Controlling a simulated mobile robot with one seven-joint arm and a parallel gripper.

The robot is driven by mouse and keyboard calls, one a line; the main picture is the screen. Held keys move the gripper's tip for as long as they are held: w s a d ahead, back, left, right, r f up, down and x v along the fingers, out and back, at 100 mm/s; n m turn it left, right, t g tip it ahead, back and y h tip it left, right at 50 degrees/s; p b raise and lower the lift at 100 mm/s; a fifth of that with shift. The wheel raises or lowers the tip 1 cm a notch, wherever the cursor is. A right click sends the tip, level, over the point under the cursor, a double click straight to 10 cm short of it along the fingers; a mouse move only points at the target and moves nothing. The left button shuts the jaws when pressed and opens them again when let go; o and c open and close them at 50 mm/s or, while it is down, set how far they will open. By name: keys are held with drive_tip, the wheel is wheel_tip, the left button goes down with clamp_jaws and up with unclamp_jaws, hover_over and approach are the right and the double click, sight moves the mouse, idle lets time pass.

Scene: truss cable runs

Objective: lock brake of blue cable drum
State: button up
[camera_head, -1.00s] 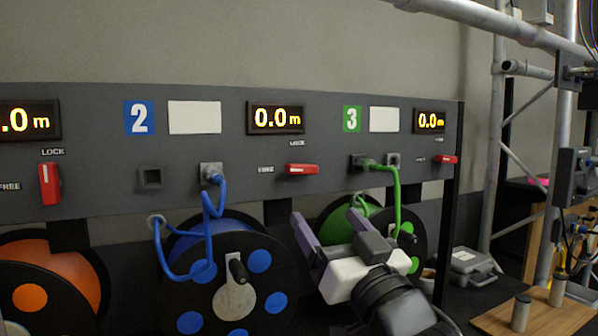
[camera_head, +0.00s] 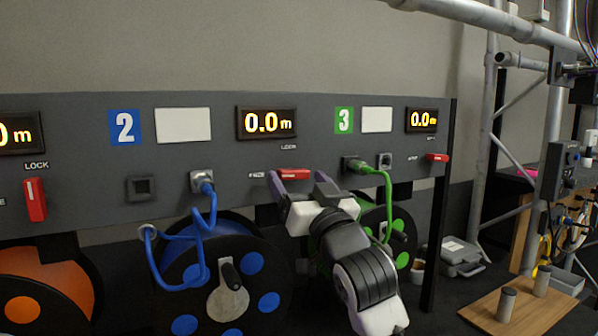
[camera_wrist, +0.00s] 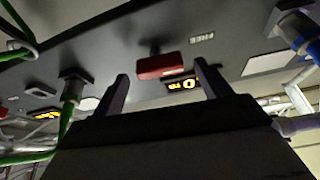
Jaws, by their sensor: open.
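The blue cable drum (camera_head: 262,262), under panel number 2, has a black face with blue discs. Its red brake lever (camera_head: 293,175) lies horizontal on the grey panel, between a label at its left that seems to read FREE and a LOCK label above. My gripper (camera_head: 297,184) is open just in front of the lever, one finger near each end of it. In the wrist view the lever (camera_wrist: 160,66) shows between and just beyond the two fingertips (camera_wrist: 160,80). I cannot tell whether they touch it. My arm hides part of the area right of the drum.
A blue cable (camera_head: 212,215) loops from its socket on the left. A green cable (camera_head: 388,200) hangs close at the right of my gripper. The orange drum's lever (camera_head: 35,200) stands upright. A wooden board (camera_head: 530,312) with two cylinders lies at lower right.

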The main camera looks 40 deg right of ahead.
drive_tip(key=shift+w+d+r, duration=0.1)
drive_tip(key=shift+w+r, duration=0.05)
drive_tip(key=shift+w, duration=0.3)
drive_tip(key=shift+c, duration=0.2)
drive_tip(key=c, duration=0.9)
drive_tip(key=shift+c, duration=0.2)
